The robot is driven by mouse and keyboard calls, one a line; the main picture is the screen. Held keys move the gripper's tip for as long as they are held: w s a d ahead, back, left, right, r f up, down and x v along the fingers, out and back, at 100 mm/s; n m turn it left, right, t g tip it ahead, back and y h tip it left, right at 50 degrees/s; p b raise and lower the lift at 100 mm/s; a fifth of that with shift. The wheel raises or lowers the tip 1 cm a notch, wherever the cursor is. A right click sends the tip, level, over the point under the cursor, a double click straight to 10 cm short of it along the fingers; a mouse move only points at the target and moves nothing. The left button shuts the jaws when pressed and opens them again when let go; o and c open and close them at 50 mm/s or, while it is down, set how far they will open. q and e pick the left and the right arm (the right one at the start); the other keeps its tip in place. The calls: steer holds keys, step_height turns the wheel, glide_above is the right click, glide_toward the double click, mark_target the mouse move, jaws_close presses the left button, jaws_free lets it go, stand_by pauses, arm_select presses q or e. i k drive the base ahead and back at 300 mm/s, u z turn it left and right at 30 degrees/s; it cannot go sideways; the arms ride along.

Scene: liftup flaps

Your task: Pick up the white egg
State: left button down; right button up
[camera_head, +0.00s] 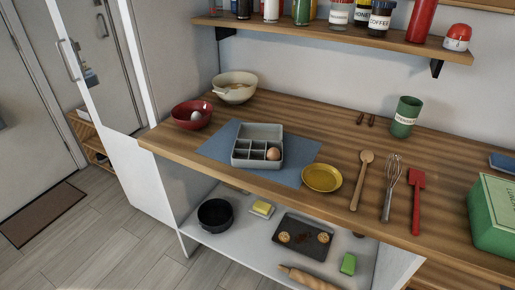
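The white egg (196,116) rests in the red bowl (186,123) at the left end of the wooden counter. The bowl's rim stands around it, and the egg's top shows. A brown egg (273,154) sits in a right-hand compartment of the grey divided tray (258,134), right of the bowl. Neither of my grippers is in view.
A cream bowl (235,87) stands behind the red bowl. The tray sits on a blue mat (218,141), with a yellow dish (322,178) to its right. A shelf (340,37) with jars hangs above.

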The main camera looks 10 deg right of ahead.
mark_target(195, 115)
steer(key=u, duration=1.7)
steer(key=i, duration=1.65)
steer(key=z, duration=3.25)
